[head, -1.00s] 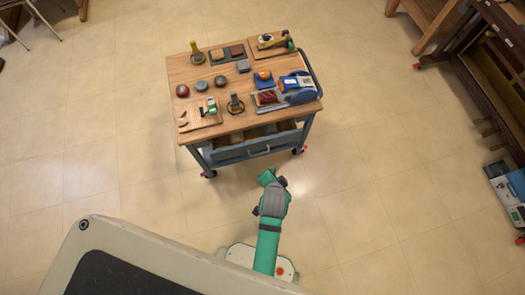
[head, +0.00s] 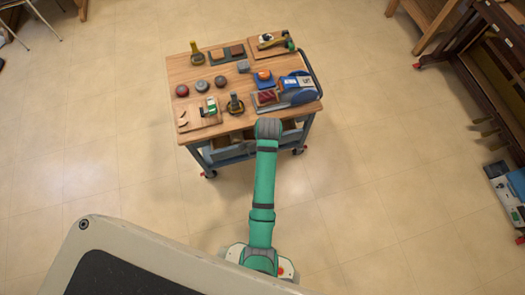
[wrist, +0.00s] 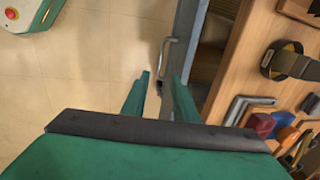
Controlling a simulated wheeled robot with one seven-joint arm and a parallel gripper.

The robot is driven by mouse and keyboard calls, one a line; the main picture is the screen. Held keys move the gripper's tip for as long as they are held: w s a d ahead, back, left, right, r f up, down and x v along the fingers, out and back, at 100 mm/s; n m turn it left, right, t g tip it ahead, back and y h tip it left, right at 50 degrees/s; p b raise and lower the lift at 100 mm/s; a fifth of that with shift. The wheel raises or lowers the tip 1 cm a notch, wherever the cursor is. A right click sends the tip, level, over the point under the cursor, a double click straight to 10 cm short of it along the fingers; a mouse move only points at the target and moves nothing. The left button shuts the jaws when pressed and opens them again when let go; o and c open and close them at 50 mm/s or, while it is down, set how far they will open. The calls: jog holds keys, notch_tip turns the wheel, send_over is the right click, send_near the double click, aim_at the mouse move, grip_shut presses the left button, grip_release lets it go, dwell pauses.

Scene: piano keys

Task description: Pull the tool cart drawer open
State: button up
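The drawer looks shut. In the head view my arm covers the drawer's right part and handle, and my gripper is hidden beneath it. In the wrist view the grey drawer front (wrist: 186,45) carries a metal bar handle (wrist: 166,55). My gripper (wrist: 160,77) is open there, its two green fingers apart and empty. The handle's lower end appears between or just beyond the fingertips; I cannot tell whether they touch it.
Several tools and tins lie on the cart top, including a blue machine (head: 298,86) at its right. A dark piano-like cabinet (head: 492,75) stands at the far right, with a blue and white box (head: 505,185) near it. Floor around the cart is clear.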

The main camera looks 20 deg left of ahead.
notch_tip(320, 180, down, 8)
jog(key=w, duration=0.1)
jog(key=shift+a, duration=0.4)
jog(key=shift+r, duration=0.1)
grip_shut()
jog(key=shift+w, duration=0.1)
dwell(1.0)
